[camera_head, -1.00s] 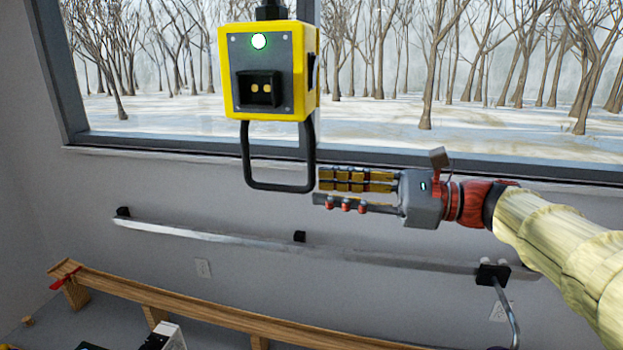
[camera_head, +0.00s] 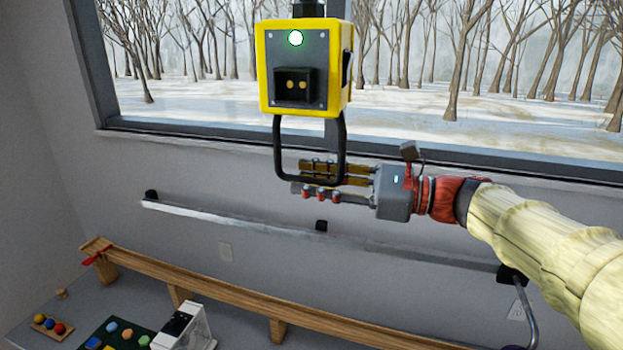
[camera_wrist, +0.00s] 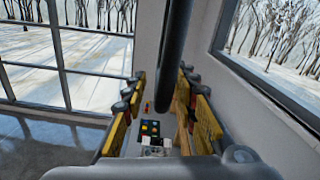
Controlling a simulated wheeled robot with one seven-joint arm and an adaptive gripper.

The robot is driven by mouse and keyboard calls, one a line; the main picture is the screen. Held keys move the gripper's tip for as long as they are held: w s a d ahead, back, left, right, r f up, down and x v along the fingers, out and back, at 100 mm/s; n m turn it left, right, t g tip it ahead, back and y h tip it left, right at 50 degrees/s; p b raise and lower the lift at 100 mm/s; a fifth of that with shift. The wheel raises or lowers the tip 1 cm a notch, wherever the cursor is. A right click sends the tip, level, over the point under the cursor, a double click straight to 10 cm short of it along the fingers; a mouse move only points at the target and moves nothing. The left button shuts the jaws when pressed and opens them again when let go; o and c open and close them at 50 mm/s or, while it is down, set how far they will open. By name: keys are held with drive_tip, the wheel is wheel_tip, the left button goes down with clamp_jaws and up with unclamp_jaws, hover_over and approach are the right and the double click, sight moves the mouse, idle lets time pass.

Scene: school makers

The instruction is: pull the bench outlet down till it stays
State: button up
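The bench outlet (camera_head: 307,67) is a yellow box hanging from above in front of the window, with a dark face, a socket and a lit green light. Its black loop handle (camera_head: 279,150) hangs below it. My gripper (camera_head: 298,178) reaches in from the right at the lower end of the loop, its fingers overlapping the handle in the head view. In the wrist view the dark handle bar (camera_wrist: 178,50) runs down between the two spread fingers of my gripper (camera_wrist: 162,80), with a gap at the left. I cannot tell whether the right finger touches it.
A metal rail (camera_head: 240,222) runs along the wall under the window sill (camera_head: 180,146). Below are a wooden track (camera_head: 225,295), a tray of coloured pieces (camera_head: 94,335) and a white device (camera_head: 190,331). Air around the outlet looks clear.

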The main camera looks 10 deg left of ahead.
drive_tip(key=shift+w, duration=0.1)
clamp_jaws()
drive_tip(key=shift+f, duration=0.1)
idle(0.7)
